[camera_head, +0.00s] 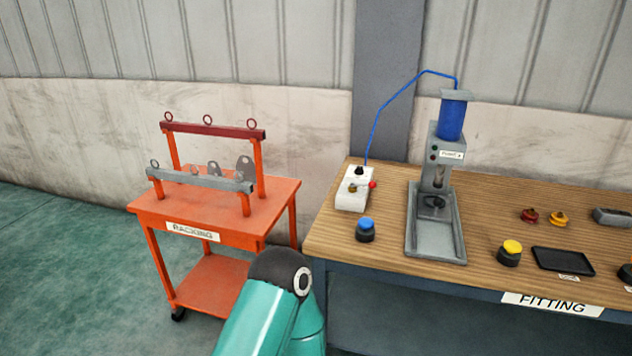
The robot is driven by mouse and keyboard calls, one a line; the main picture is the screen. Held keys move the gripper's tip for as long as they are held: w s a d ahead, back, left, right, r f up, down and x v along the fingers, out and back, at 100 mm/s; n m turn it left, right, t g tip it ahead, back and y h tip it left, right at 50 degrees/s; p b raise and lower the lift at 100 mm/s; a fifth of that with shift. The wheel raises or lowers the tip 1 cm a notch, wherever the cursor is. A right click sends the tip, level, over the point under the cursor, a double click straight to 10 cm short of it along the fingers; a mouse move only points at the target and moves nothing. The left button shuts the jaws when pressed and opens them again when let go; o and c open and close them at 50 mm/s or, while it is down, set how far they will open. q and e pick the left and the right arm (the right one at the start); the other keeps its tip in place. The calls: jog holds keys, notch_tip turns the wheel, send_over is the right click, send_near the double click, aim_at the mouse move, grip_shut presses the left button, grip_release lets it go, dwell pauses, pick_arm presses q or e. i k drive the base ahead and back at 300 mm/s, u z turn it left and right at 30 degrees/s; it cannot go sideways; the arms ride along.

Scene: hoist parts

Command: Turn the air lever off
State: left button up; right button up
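A white box (350,201) stands at the back left of the wooden bench. A small red-tipped part (372,184), which looks like the air lever's knob, sticks out at its right side; the lever's exact position is too small to tell. A black fitting (359,172) sits on top of the box, with a brass-coloured piece in front of it. A blue hose (376,115) runs from the box up to the blue cylinder (451,118) of the press. One of my teal arms shows at the bottom middle, in front of the bench's left end. Neither gripper is in view.
The grey press (435,243) stands right of the box. A blue-topped button (366,230) sits in front of the box. A yellow-topped button (510,253) and black tray (563,261) lie further right. An orange racking cart (262,207) stands left of the bench (335,241).

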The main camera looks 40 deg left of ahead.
aim_at(373, 184)
jog(key=u, duration=0.25)
jog(key=i, duration=1)
jog(key=z, duration=0.05)
